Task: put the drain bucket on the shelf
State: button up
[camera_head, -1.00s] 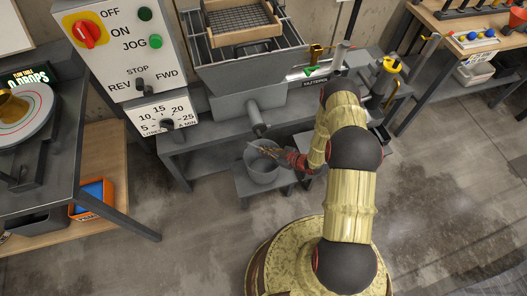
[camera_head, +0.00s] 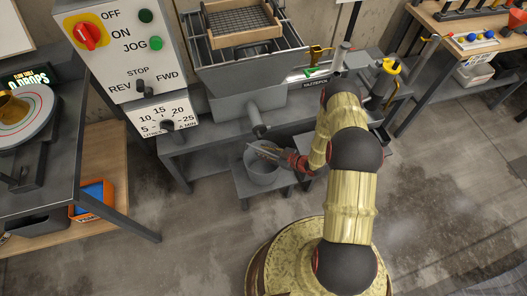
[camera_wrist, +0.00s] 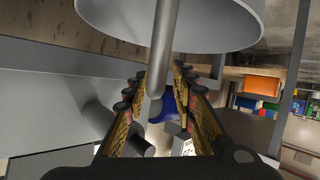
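The drain bucket (camera_head: 262,169) is a grey pail on a low grey stand under the machine's outlet pipe. My gripper (camera_head: 262,151) reaches in from the right at the bucket's upper part. In the wrist view the pale grey bucket (camera_wrist: 190,22) fills the top. A grey bar (camera_wrist: 164,50), which looks like its handle, runs down between the fingers of my gripper (camera_wrist: 161,72). Which surface is the shelf is not clear.
The outlet pipe (camera_head: 258,130) hangs just above the bucket. The control box (camera_head: 125,50) and machine stand behind. At left is a table with a lower wooden board holding an orange bin (camera_head: 92,199); at right is a wooden workbench (camera_head: 440,25). The floor between is open.

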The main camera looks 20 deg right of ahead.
jog(key=p+v, duration=0.3)
jog(key=v, duration=0.8)
jog(key=w+d+r+g+h, duration=0.1)
jog(key=w+d+r+h, duration=0.2)
jog(key=w+d+r, duration=0.4)
jog(key=w+d+r+h, duration=0.3)
jog(key=w+r, duration=0.2)
jog(key=r, duration=0.4)
notch_tip(320, 180, up, 21)
jog(key=m+h, duration=0.4)
jog(key=s+a+r+m+g+h, duration=0.2)
jog(key=s+a+r+m, duration=0.3)
jog(key=s+r, duration=1)
jog(key=s+a+r+y, duration=0.1)
jog(key=s+a+r, duration=0.1)
jog(key=s+a, duration=0.4)
jog(key=s+a+r+m+g+y, duration=0.1)
jog(key=s+a, duration=0.5)
jog(key=s, duration=0.7)
jog(key=shift+r+m+g+y, duration=0.3)
jog(key=shift+r+y, duration=0.2)
jog(key=shift+r, duration=0.2)
